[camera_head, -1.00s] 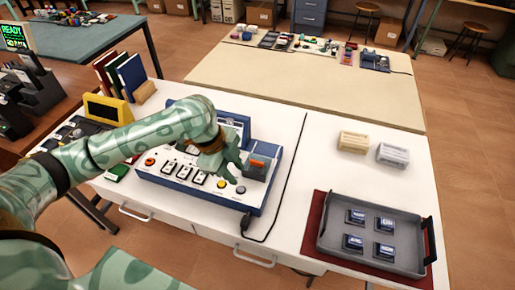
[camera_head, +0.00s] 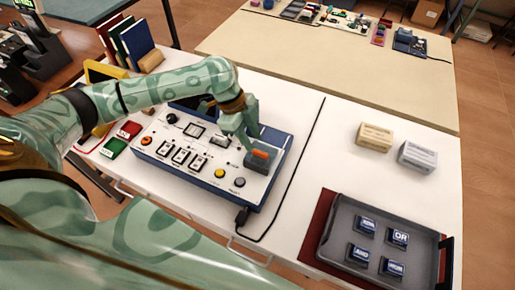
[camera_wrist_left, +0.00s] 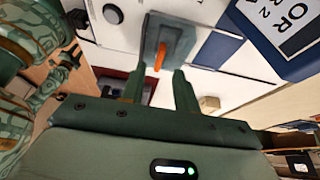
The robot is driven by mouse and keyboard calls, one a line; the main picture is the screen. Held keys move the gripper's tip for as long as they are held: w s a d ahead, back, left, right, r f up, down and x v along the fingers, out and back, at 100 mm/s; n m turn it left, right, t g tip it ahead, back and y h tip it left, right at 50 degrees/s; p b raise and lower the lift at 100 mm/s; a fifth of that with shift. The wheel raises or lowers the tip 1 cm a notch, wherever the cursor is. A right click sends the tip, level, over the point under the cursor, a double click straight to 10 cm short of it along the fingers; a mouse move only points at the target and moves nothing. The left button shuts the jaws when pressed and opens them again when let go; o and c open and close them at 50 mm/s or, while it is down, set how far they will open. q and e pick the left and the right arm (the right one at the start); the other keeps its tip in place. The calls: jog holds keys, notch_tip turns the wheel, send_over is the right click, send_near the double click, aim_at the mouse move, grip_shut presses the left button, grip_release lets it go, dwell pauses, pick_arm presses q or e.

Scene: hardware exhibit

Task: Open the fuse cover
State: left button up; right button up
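The fuse cover (camera_head: 256,163) is a small grey box-like piece at the right end of the blue-edged control panel (camera_head: 172,163), with an orange part (camera_head: 261,154) showing. In the left wrist view the cover (camera_wrist_left: 178,36) is a grey-green plate with the orange part (camera_wrist_left: 160,57) near its middle. My left gripper (camera_head: 245,141) is at the cover's back left side, pointing down. In the left wrist view its fingers (camera_wrist_left: 160,76) are apart, near the cover's lower edge; I cannot tell if they touch it. My right gripper is not in view.
The panel carries switches, an orange button (camera_head: 146,141) and a yellow button (camera_head: 219,173). A black cable (camera_head: 291,165) runs along its right side. A grey tray (camera_head: 334,231) with labelled blocks and two boxes (camera_head: 375,136) stand to the right. White tabletop lies bare between.

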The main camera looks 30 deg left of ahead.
aim_at(258, 151)
pick_arm(q)
jog(key=x, duration=0.3)
jog(key=shift+f+b, duration=0.1)
jog(key=shift+b, duration=0.2)
jog(key=shift+d+f, duration=0.3)
jog(key=shift+f, duration=0.25)
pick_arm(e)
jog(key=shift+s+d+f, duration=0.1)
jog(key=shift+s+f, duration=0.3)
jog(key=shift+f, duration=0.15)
